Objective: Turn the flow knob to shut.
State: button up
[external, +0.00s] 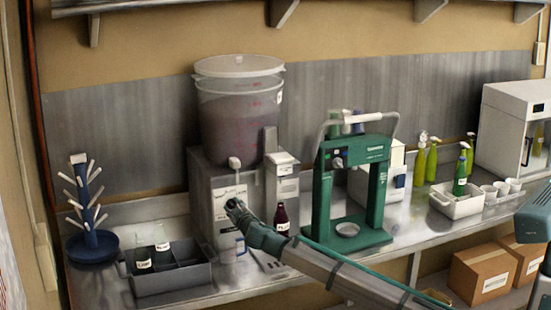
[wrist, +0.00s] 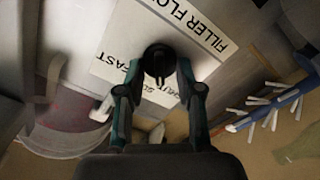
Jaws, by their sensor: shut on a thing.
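The flow knob (wrist: 158,60) is black and round with a light pointer mark. It stands out from a white label plate (wrist: 115,45) with printed words, partly readable as "FILLER FLO", "FAST" and "SHUT". The label looks upside down in the wrist view. My gripper (wrist: 160,80) has its two fingers closed on the knob from both sides. In the external view my gripper (external: 236,205) reaches the front of the grey box under the large bucket (external: 238,110). The knob's exact setting against the words cannot be read, as the fingers cover part of the label.
A dark bottle (external: 282,216) stands right of the box, with a green press (external: 322,190) beyond it. A grey crate with bottles (external: 170,279) and a blue drying rack (external: 90,235) stand to the left. My arm crosses in front of the counter.

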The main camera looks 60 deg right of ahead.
jog(key=shift+n, duration=0.8)
jog(key=o, duration=1.1)
jog(key=shift+o, duration=0.2)
jog(key=v, duration=1.2)
